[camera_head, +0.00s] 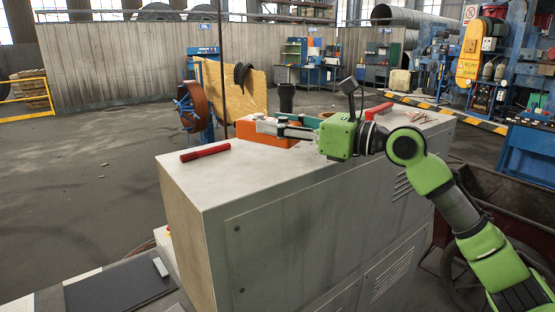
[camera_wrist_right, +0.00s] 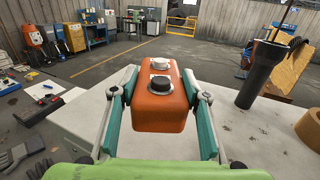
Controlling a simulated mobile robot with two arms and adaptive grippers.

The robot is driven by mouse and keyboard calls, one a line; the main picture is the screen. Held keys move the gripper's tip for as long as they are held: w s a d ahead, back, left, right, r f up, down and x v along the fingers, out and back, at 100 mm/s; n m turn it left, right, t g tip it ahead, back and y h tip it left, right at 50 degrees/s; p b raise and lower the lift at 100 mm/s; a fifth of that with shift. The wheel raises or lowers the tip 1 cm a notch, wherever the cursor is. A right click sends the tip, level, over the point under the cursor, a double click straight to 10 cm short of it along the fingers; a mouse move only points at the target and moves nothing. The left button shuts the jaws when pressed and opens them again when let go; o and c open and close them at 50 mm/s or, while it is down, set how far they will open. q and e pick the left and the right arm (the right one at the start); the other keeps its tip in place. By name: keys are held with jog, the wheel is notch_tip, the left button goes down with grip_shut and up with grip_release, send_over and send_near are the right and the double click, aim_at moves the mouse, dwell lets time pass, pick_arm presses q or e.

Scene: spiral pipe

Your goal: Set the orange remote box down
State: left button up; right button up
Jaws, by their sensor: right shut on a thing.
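The orange remote box (camera_head: 262,134) is at the top of the grey cabinet (camera_head: 275,178), near its back edge. In the right wrist view the box (camera_wrist_right: 158,112) sits between the two teal-padded fingers, with a black knob and a pale knob on its upper face. My right gripper (camera_head: 275,125) is shut on the box from its sides. I cannot tell whether the underside of the box touches the cabinet top or hangs just above it. Part of the box is hidden behind the fingers. My left gripper is not in view.
A red cylinder (camera_head: 205,152) lies left of the box on the cabinet top. Another red object (camera_head: 378,110) lies at the right. A black flashlight-like object (camera_wrist_right: 260,75) stands beside the box, and a tape roll (camera_wrist_right: 309,127) is at the right edge. The cabinet's front-left top is clear.

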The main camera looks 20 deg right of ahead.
jog(key=shift+w+d+f, duration=0.2)
jog(key=shift+w+f, duration=0.7)
jog(key=shift+w, duration=0.1)
jog(key=f+p, duration=0.1)
jog(key=f, duration=0.2)
jog(key=shift+w+f, duration=0.1)
jog(key=shift+w, duration=0.1)
jog(key=shift+f+p, duration=0.2)
jog(key=shift+p, duration=0.1)
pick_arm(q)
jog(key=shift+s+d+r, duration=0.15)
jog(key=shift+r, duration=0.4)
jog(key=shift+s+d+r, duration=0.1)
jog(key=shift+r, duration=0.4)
pick_arm(e)
jog(key=shift+d, duration=0.1)
jog(key=shift+f, duration=0.15)
jog(key=o, duration=1.3)
jog(key=shift+f, duration=0.1)
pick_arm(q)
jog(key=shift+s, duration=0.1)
pick_arm(e)
jog(key=shift+o, duration=0.3)
